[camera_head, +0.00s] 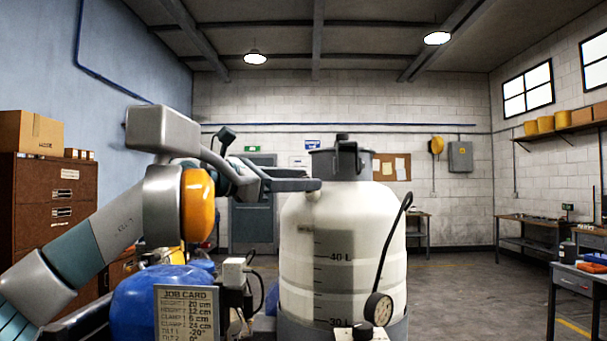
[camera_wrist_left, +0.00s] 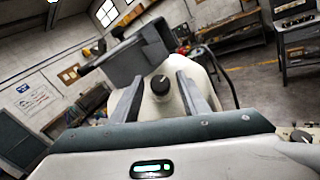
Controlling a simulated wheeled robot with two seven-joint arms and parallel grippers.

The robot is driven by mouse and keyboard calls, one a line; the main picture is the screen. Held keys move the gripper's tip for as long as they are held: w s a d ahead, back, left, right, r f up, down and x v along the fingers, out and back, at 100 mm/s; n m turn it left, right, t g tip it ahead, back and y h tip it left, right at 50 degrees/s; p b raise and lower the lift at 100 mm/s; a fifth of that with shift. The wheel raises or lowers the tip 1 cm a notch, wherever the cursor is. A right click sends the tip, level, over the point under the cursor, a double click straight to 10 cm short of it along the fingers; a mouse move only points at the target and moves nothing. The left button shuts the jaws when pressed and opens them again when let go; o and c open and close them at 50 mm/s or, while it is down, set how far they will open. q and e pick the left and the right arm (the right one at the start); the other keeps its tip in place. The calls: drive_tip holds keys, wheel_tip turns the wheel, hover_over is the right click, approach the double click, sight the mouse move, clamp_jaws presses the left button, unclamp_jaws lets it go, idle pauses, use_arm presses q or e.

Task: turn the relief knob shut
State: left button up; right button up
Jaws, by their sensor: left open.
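A white tank (camera_head: 340,235) with a dark grey lid (camera_head: 341,160) stands ahead, marked 40 L and 30 L. In the left wrist view, a dark round knob (camera_wrist_left: 160,84) with a pale mark sits on the tank's shoulder; I take it for the relief knob. My left gripper (camera_head: 314,185) reaches in from the left at the shoulder, below the lid. In the left wrist view its open fingers (camera_wrist_left: 160,76) stand on either side of the knob, with gaps showing. In the head view the knob is hidden around the fingertips. My right gripper is not in view.
A black hose and round gauge (camera_head: 378,308) are at the tank's right. Another dark knob (camera_head: 362,331) shows at the bottom edge. A job card (camera_head: 187,312) and blue rounded body (camera_head: 150,295) are at front left.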

use_arm(q)
drive_tip(key=shift+w+d, duration=0.3)
drive_tip(key=shift+d, duration=0.1)
drive_tip(key=c, duration=1)
